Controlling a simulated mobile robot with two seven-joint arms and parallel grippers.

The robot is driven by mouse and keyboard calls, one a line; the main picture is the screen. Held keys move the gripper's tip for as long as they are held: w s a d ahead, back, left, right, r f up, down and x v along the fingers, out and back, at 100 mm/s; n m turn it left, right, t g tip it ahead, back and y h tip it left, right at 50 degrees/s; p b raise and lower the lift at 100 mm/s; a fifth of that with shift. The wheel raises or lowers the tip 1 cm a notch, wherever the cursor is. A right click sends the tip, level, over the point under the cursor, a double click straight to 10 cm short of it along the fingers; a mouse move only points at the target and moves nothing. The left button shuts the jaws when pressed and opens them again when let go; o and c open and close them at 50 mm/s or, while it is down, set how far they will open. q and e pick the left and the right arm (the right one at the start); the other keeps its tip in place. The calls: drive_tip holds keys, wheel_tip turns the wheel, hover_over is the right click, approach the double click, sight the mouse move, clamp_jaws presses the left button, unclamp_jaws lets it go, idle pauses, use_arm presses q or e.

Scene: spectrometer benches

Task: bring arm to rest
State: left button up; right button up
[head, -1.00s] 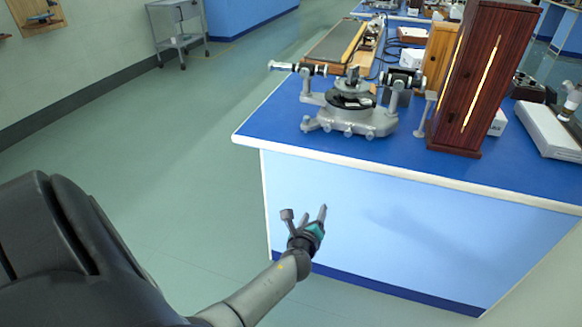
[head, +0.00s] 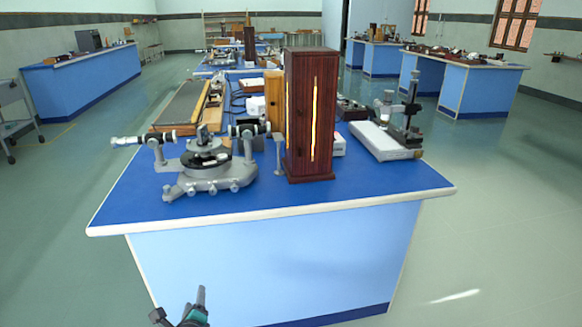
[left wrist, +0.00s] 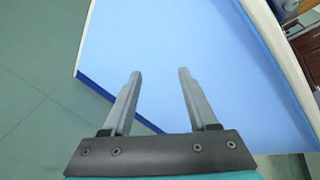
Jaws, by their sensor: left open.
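My left gripper (head: 180,306) shows at the bottom of the head view, in front of the blue bench's front panel and below its top. In the left wrist view its two fingers (left wrist: 157,90) are apart with nothing between them, and the pale blue bench panel (left wrist: 210,50) lies beyond. My right gripper is in neither view.
The blue bench (head: 270,255) stands directly ahead. On its top are a grey spectrometer (head: 208,170), a dark wooden lamp box (head: 310,120) and a white-based microscope (head: 385,140). Open floor (head: 500,230) lies to the right and at left (head: 60,230).

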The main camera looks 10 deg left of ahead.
use_arm(q)
drive_tip(key=s+d+f+n+g+h, duration=0.25)
drive_tip(key=s+d+f+n, duration=0.2)
drive_tip(key=s+f, duration=0.5)
drive_tip(key=s+d+f+n+g+h, duration=0.1)
drive_tip(key=s+d+f+n+g, duration=0.3)
drive_tip(key=s+f, duration=0.55)
drive_tip(key=s+d+f+n+g+h, duration=0.1)
drive_tip(key=s+d+f+n, duration=0.1)
drive_tip(key=s+n, duration=0.3)
drive_tip(key=s+d+f+n+g+h, duration=0.1)
drive_tip(key=s+f+n, duration=0.4)
drive_tip(key=s, duration=0.8)
drive_tip(key=shift+s+d+n+g, duration=0.35)
drive_tip(key=shift+s+d+g, duration=0.1)
drive_tip(key=shift+g, duration=0.2)
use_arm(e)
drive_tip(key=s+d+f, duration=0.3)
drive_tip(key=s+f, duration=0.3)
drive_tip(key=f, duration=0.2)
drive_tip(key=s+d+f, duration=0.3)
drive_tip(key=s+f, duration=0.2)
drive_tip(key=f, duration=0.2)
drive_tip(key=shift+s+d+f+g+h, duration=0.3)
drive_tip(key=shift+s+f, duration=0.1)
use_arm(q)
drive_tip(key=shift+a, duration=0.15)
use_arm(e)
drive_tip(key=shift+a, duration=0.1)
